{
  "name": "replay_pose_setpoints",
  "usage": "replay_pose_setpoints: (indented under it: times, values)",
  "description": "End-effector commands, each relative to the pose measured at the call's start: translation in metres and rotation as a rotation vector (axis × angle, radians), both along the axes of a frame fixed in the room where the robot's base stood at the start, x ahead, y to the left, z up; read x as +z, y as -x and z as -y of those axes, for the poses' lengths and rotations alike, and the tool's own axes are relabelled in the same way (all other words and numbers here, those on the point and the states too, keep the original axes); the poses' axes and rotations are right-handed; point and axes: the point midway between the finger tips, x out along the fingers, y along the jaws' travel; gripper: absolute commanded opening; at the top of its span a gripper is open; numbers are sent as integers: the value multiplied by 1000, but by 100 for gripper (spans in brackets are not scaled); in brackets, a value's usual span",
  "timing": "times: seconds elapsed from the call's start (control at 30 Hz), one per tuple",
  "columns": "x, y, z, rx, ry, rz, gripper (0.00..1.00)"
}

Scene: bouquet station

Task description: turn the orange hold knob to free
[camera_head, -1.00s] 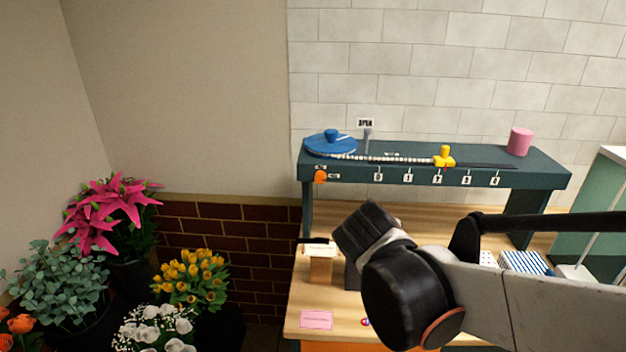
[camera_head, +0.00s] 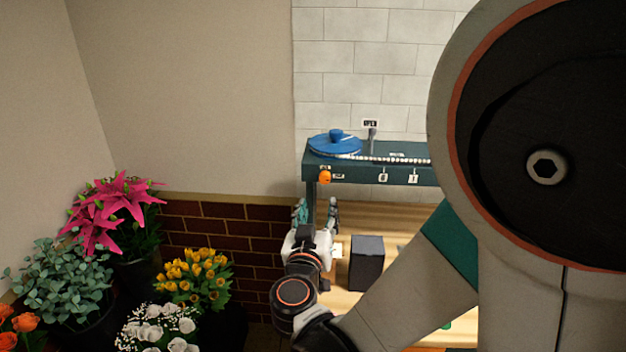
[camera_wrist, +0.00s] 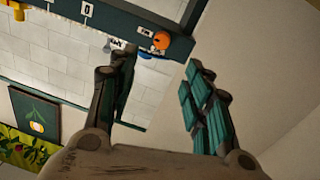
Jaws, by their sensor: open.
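The orange knob (camera_head: 325,176) sits on the front face of the dark teal raised shelf (camera_head: 360,172), near its left end. Small labels flank it, too small to read, and I cannot tell which way the knob points. My gripper (camera_head: 317,208) is below the knob, fingers pointing up, open and empty. In the wrist view the knob (camera_wrist: 161,40) shows beyond the gap between the two spread fingers (camera_wrist: 160,65), not touched by either.
A blue disc (camera_head: 334,144) with a knob on top lies on the shelf's left end. A dark box (camera_head: 366,262) stands on the wooden bench below. Potted flowers (camera_head: 120,205) fill the left side. My arm hides the shelf's right part.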

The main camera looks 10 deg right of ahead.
Motion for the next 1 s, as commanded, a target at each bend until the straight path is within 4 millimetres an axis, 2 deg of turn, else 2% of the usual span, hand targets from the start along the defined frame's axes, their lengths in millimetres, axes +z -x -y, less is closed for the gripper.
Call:
replay_pose_setpoints:
  times: [0.17,0.7,0.83,1.0]
  values:
    - [-2,-6,-2,15,7,0,45]
    - [-2,-97,35,12,5,0,45]
    - [-2,-113,41,12,5,0,45]
    - [-1,-124,45,13,5,0,45]
